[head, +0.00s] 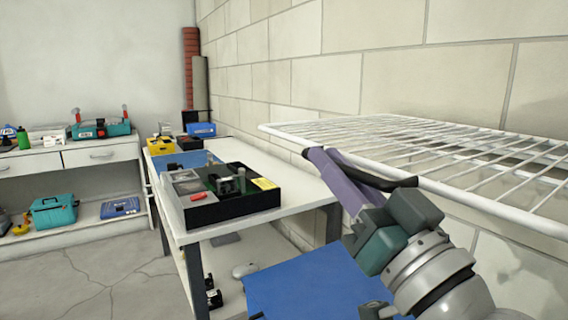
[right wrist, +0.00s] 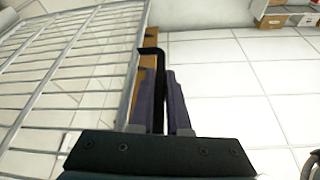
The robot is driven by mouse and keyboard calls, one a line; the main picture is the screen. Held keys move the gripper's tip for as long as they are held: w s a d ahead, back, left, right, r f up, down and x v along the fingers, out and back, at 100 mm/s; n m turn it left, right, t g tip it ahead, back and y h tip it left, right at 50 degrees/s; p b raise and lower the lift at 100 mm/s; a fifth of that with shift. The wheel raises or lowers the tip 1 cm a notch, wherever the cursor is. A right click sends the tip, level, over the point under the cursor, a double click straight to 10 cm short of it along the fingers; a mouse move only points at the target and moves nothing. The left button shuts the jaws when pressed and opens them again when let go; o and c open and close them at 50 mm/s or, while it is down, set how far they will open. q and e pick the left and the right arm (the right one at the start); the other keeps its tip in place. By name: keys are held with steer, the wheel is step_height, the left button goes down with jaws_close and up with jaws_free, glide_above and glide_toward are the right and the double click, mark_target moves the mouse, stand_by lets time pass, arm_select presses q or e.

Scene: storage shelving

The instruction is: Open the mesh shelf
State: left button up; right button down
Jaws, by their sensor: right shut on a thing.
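The mesh shelf (head: 468,194) is a white wire rack standing out from the block wall at the right of the head view, roughly level. Its wires fill the left of the right wrist view (right wrist: 62,65). A black bar handle (head: 372,177) sits at its front rail. My right gripper (head: 324,156), with purple fingers, is shut on this handle near its far end. In the right wrist view the dark handle (right wrist: 152,52) shows between the fingers (right wrist: 157,80). Part of the handle is hidden by the fingers. My left gripper is not in view.
A white workbench (head: 300,217) with a black tray (head: 228,212) of parts stands left of the shelf. A blue flat surface (head: 300,290) lies low in front. A white cabinet (head: 100,153) with toolboxes is at the far left. Cracked floor (head: 105,275) is clear at the left.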

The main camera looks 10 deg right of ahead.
steer(key=r+m+p, duration=0.1)
steer(key=r+p, duration=0.1)
steer(key=r+m+h+p, duration=0.1)
steer(key=r+p, duration=0.4)
steer(key=p, duration=0.1)
steer(key=shift+w+d+r+m+h, duration=0.1)
steer(key=shift+d+r+m+h, duration=0.2)
steer(key=shift+r+m, duration=0.1)
steer(key=shift+f, duration=0.15)
steer(key=c, duration=1.2)
jaws_free()
steer(key=shift+o, duration=0.2)
steer(key=b+v, duration=0.1)
steer(key=v, duration=0.9)
